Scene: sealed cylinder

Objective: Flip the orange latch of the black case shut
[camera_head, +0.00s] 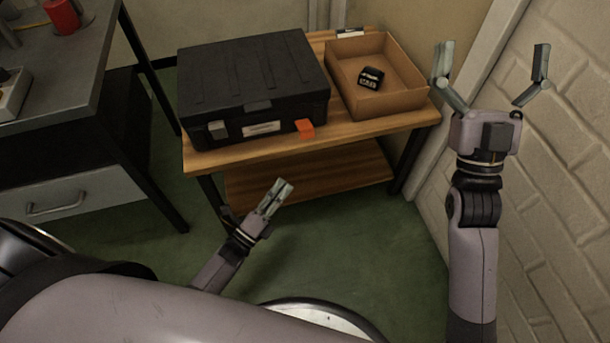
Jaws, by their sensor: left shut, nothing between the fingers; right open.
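The black case (250,85) sits with its lid down on the wooden table. Its orange latch (305,128) is at the right of the front face and sticks out from it. A grey latch (217,130) is at the left of the front face, and a pale label (262,128) lies between them. My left gripper (278,192) is shut and empty, in front of and below the table edge, apart from the case. My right gripper (493,62) is open and empty, raised at the right near the brick wall.
An open cardboard box (400,101) with a small black object (370,78) inside stands right of the case. The wooden table (350,133) has a lower shelf (330,180). A desk with a drawer (85,195) is at the left. Green floor lies open in front.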

